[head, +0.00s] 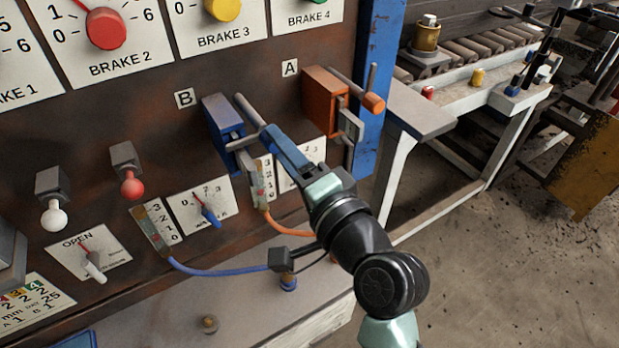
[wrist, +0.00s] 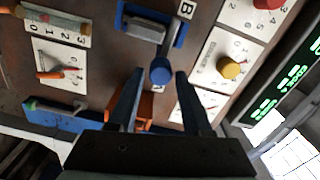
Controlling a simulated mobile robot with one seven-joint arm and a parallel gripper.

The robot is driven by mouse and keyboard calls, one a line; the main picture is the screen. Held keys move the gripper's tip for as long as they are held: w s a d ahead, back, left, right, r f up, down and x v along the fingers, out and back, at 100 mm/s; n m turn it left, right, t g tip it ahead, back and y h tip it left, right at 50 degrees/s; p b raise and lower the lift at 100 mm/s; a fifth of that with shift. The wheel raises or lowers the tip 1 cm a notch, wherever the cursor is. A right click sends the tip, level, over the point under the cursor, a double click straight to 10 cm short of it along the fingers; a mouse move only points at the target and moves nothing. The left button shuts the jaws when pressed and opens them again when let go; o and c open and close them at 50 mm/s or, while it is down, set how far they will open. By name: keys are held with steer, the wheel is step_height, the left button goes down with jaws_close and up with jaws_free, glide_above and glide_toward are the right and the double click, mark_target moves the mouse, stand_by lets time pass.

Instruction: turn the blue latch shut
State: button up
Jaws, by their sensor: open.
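The blue latch (head: 222,123) is mounted on the brown panel beside the label B, with a grey bar at its housing. In the wrist view, the blue latch (wrist: 178,37) is at the top, and its round blue knob (wrist: 161,72) faces the camera. My gripper (head: 268,133) is in front of the latch and hides part of it in the head view. In the wrist view, my gripper (wrist: 160,76) is open, with a fingertip on either side of the knob and gaps visible. Whether the knob is fully between the fingers in depth is unclear.
An orange latch (head: 320,100) beside label A is just right, its knob (head: 374,104) sticking out. Hoses and small gauges are below; brake dials (head: 107,29) are above. A blue post (head: 378,70) and a workbench (head: 415,108) stand at right.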

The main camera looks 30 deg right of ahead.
steer(key=s+b, duration=0.2)
steer(key=s, duration=0.9)
steer(key=shift+d, duration=0.15)
steer(key=w+a+r+n+t, duration=0.2)
steer(key=w+a+r+n, duration=0.15)
steer(key=r, duration=0.45)
steer(key=w+a+r+n+t, duration=0.25)
steer(key=a+r+n, duration=0.2)
steer(key=r, duration=0.35)
steer(key=s+a+r+n+t, duration=0.2)
steer(key=a+r+n, duration=0.1)
steer(key=r, duration=0.5)
steer(key=s+a+r+n+t, duration=0.2)
steer(key=a+r, duration=0.4)
steer(key=r, duration=0.3)
steer(key=shift+s+r+n+t+h, duration=0.25)
steer(key=shift+s+n+t, duration=0.2)
steer(key=shift+n, duration=0.65)
steer(key=shift+w+f, duration=0.1)
